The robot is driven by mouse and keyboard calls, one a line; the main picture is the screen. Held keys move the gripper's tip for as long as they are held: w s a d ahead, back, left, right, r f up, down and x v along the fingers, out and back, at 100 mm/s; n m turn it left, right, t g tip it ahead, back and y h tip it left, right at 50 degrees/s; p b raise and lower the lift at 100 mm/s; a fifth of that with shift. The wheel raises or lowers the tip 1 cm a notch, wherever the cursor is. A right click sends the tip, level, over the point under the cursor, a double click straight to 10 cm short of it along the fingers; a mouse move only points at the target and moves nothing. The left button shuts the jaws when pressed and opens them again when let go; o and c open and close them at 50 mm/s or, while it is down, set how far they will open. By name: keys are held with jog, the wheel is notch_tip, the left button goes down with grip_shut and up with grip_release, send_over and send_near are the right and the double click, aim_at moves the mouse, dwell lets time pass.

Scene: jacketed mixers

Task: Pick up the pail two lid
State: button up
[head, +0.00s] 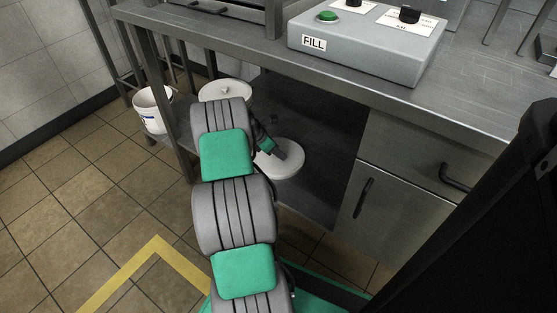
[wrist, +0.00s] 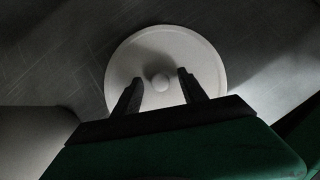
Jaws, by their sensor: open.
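A round white lid (wrist: 165,50) with a small round knob (wrist: 161,82) lies on a dark flat surface in the wrist view. My gripper (wrist: 161,78) is open above it, with one dark finger on each side of the knob. I cannot tell whether the fingers touch the lid. In the head view a white round lid (head: 285,160) lies on the lower shelf under the counter, with my gripper (head: 270,147) at it and partly hidden by my arm. Another white lidded pail (head: 226,90) stands behind my arm, partly hidden.
A white open pail (head: 152,108) stands at the left by the table legs. The steel counter (head: 400,100) overhangs the shelf, with a FILL control box (head: 365,45) on top. Steel drawers (head: 400,180) close the right side. The tiled floor (head: 60,215) at the left is clear.

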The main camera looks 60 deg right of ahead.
jog(key=shift+r, duration=0.1)
jog(key=shift+c, duration=0.3)
grip_shut()
jog(key=shift+r, duration=0.1)
